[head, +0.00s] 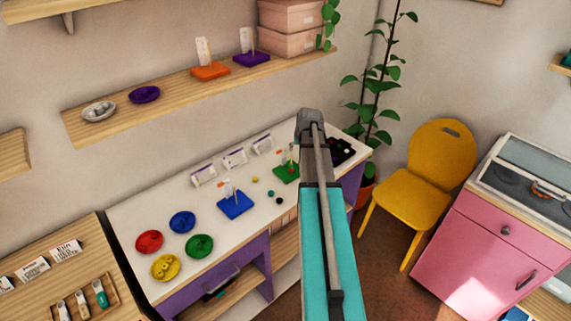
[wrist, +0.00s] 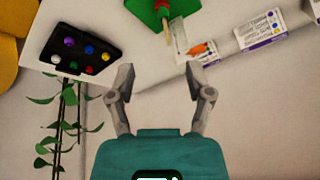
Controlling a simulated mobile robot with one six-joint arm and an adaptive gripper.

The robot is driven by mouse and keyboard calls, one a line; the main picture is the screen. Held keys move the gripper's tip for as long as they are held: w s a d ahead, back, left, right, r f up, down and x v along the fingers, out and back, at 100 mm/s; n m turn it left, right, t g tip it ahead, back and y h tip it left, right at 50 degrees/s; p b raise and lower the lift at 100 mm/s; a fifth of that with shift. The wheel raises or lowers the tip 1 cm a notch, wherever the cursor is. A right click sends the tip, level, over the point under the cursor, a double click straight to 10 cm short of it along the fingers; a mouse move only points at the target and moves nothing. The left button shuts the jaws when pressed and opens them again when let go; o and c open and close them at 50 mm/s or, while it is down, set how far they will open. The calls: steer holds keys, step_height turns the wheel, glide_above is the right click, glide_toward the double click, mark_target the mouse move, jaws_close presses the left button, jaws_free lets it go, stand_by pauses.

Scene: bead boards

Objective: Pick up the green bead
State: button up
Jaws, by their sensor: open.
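A small dark green or teal bead (head: 271,193) lies loose on the white table top, between a yellow bead (head: 255,180) and a black bead (head: 279,200). A green board (head: 286,172) stands behind them and carries an upright peg. In the wrist view, this green board (wrist: 150,18) shows at the top edge, with red and green on its peg. My gripper (wrist: 160,76) is open and empty, with the wall and table edge beyond its fingers. In the head view my arm hides the fingers. The loose beads are not in the wrist view.
A blue board (head: 235,205) with a peg stands left of the loose beads. Red, blue, green and yellow dishes (head: 149,241) fill the table's left end. A black tray (wrist: 60,40) of several coloured beads is at the right end. White cards (head: 235,158) line the back.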

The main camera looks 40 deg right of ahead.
steer(key=shift+w, duration=0.1)
stand_by(0.3)
steer(key=b, duration=0.8)
glide_above(292, 165)
steer(key=s, duration=0.2)
step_height(292, 165, down, 8)
steer(key=shift+a+r, duration=0.1)
steer(key=shift+a, duration=0.05)
steer(key=shift+w, duration=0.1)
steer(key=shift+a+b+x, duration=0.15)
steer(key=shift+b+x, duration=1.05)
steer(key=shift+x, duration=0.1)
steer(key=shift+a+b+x, duration=0.15)
steer(key=shift+b+x, duration=1.05)
steer(key=shift+x, duration=0.1)
steer(key=shift+d, duration=0.15)
steer(key=c, duration=0.8)
